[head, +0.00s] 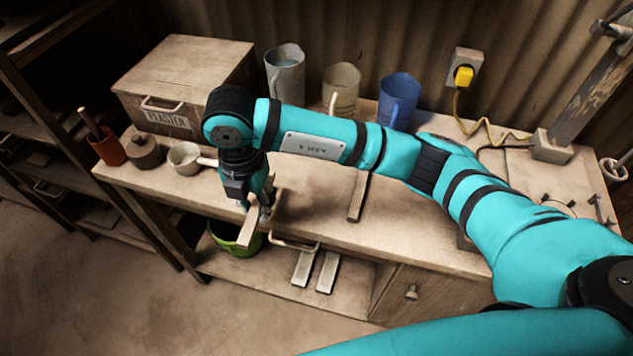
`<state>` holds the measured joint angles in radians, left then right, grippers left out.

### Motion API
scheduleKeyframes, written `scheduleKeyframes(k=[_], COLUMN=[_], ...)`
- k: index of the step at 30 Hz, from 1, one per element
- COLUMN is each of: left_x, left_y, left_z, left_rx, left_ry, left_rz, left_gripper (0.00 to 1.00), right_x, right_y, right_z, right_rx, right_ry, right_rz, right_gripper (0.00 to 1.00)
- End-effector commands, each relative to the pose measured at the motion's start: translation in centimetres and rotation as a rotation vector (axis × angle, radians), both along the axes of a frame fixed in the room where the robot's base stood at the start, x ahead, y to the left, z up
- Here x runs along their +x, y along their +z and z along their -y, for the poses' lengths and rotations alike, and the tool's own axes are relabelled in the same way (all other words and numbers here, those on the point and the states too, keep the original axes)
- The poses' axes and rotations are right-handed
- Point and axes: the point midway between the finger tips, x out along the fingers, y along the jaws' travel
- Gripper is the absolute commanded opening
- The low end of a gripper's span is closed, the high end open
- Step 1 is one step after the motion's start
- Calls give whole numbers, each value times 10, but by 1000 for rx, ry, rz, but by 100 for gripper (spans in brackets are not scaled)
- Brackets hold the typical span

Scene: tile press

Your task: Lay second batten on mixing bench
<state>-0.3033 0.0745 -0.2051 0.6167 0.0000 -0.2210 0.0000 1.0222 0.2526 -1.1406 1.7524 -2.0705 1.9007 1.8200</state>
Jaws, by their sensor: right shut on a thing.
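My right gripper (262,207) reaches down over the front edge of the mixing bench (310,212), left of its middle. It is shut on a pale wooden batten (248,229), which points toward the front; I cannot tell whether this batten touches the bench top. Another batten (356,198) lies on the bench to the right, running front to back, its far end hidden by my arm. My left gripper is not in view.
A saucepan (184,158) is at left. A green bucket (228,236) and two pale blocks (327,272) sit below.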

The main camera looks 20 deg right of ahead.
Motion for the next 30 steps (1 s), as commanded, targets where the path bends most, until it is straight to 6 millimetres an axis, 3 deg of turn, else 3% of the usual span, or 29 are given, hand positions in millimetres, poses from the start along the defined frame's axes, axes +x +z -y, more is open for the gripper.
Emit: scheduleKeyframes(k=[5,18,29,30], left_x=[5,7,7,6], left_y=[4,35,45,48], left_z=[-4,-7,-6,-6], left_rx=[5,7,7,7], left_ry=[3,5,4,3], left_rz=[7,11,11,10], left_gripper=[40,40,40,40], right_x=[7,55,73,70], right_y=[-1,-10,-15,-25], right_z=[9,109,145,141], right_rx=[-4,-5,-4,-3], right_ry=[-79,-79,-77,-73], right_rz=[1,0,0,-5], right_gripper=[0,0,0,0])
